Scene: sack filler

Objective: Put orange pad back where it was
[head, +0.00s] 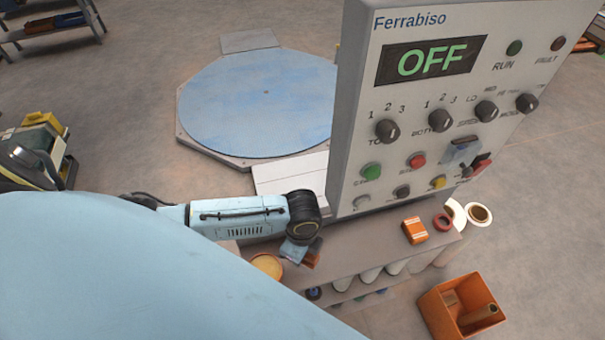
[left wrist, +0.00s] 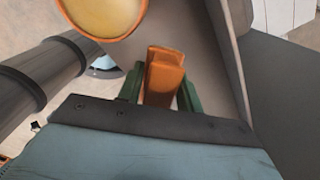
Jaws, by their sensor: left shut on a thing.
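My left gripper (head: 303,252) is at the left end of the shelf below the control panel. In the left wrist view its green fingertips (left wrist: 160,92) are shut on an orange pad (left wrist: 164,72), gripping it from both sides. In the head view the pad (head: 313,254) shows as a small orange-brown piece at the fingertips, partly hidden by the gripper. I cannot tell whether the pad touches the shelf. My right gripper is not in view.
A round orange-topped container (head: 267,266) stands beside the left gripper and shows in the left wrist view (left wrist: 103,12). The panel (head: 350,165) rises behind. An orange bin (head: 432,306) is on the floor.

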